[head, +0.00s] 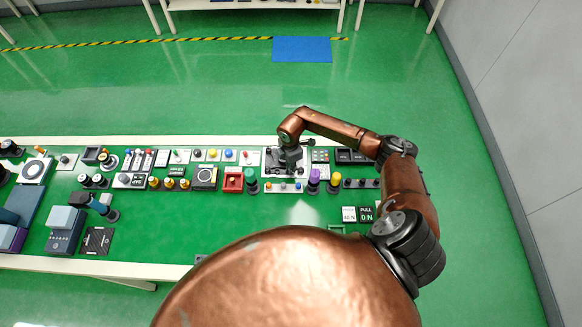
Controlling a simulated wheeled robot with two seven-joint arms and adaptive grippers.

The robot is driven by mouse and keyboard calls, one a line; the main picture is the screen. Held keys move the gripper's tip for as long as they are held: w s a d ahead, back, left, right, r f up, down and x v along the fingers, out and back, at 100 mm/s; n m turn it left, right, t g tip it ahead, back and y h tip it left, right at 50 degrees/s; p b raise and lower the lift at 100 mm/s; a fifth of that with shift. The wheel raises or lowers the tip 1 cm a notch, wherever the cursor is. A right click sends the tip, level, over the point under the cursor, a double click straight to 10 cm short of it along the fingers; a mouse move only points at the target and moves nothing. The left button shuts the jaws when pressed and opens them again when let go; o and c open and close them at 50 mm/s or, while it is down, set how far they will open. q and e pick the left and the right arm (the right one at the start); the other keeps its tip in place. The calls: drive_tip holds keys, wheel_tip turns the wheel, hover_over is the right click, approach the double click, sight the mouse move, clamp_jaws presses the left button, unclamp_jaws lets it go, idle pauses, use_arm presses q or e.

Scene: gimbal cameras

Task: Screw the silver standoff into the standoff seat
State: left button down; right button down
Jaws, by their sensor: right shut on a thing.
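My right gripper (289,163) hangs from the copper right arm and points down over a white plate (267,155) with dark fittings, on the far side of the green table. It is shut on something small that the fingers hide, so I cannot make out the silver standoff. The standoff seat cannot be told apart from the dark fittings around the fingertips. I cannot tell whether the held thing touches the plate. My left gripper is not in view.
The table (190,222) carries crowded rows of knobs, switches and plates. A red box (232,181) stands left of the gripper, and a purple-topped post (314,177) and a yellow-topped post (335,177) stand right of it. The table's middle front is bare.

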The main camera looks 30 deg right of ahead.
drive_tip(key=c, duration=1.9)
unclamp_jaws()
wheel_tip(320, 180, up, 12)
drive_tip(key=shift+f, duration=0.1)
